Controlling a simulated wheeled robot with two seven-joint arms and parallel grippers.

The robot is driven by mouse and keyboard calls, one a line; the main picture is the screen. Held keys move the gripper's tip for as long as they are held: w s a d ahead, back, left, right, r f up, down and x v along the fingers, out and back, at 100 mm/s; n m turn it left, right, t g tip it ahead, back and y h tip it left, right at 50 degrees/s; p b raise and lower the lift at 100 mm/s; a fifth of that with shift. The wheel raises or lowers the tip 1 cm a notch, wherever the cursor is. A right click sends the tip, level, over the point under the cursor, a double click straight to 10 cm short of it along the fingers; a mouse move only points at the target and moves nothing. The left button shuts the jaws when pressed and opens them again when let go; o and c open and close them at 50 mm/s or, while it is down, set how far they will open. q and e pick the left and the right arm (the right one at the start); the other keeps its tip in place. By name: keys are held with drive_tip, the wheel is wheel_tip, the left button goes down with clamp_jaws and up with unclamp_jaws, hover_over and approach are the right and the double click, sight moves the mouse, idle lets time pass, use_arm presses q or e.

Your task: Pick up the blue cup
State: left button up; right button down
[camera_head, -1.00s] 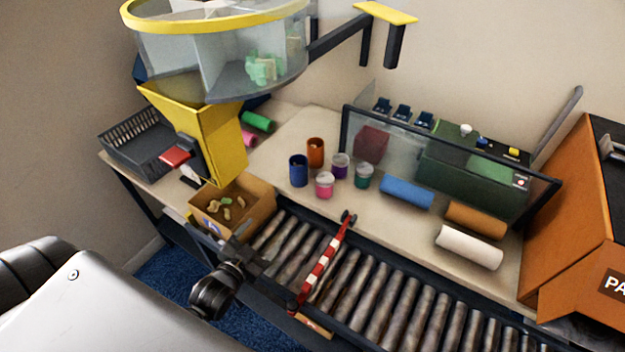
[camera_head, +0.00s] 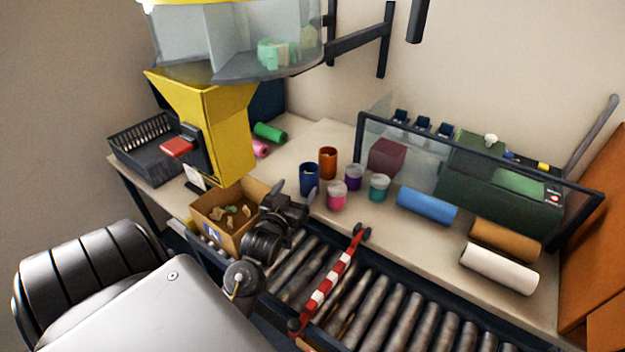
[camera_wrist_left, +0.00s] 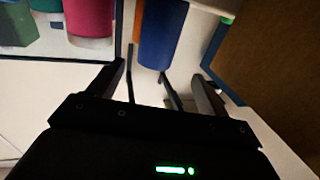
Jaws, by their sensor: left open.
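The blue cup (camera_head: 309,180) stands upright on the worktop, at the left of a group of cups and beside an orange cup (camera_head: 328,162). My left gripper (camera_head: 293,192) is open and empty, just in front of the blue cup at the left. In the left wrist view the blue cup (camera_wrist_left: 162,32) is straight ahead, beyond and roughly between the open fingers (camera_wrist_left: 159,72); its top is cut off by the picture edge. I cannot tell whether the fingers touch it. My right gripper is in neither view.
An open carton (camera_head: 215,232) with small pieces stands left of my gripper, under a yellow chute (camera_head: 225,130). Pink (camera_head: 337,197), purple (camera_head: 353,178) and teal (camera_head: 378,188) containers stand right of the cup. A roller conveyor (camera_head: 375,305) with a striped bar (camera_head: 332,280) runs in front.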

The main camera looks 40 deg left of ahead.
sight(305, 178)
use_arm(q)
drive_tip(key=x, duration=0.3)
drive_tip(key=shift+w, duration=0.25)
drive_tip(key=shift+w+a+r, duration=0.1)
drive_tip(key=shift+w, duration=0.3)
drive_tip(key=p+x, duration=0.1)
drive_tip(key=x, duration=0.2)
drive_tip(key=shift+w, duration=0.4)
drive_tip(key=shift+w+a, duration=0.1)
drive_tip(key=shift+w, duration=0.15)
drive_tip(key=c, duration=0.9)
drive_tip(key=shift+c, duration=0.8)
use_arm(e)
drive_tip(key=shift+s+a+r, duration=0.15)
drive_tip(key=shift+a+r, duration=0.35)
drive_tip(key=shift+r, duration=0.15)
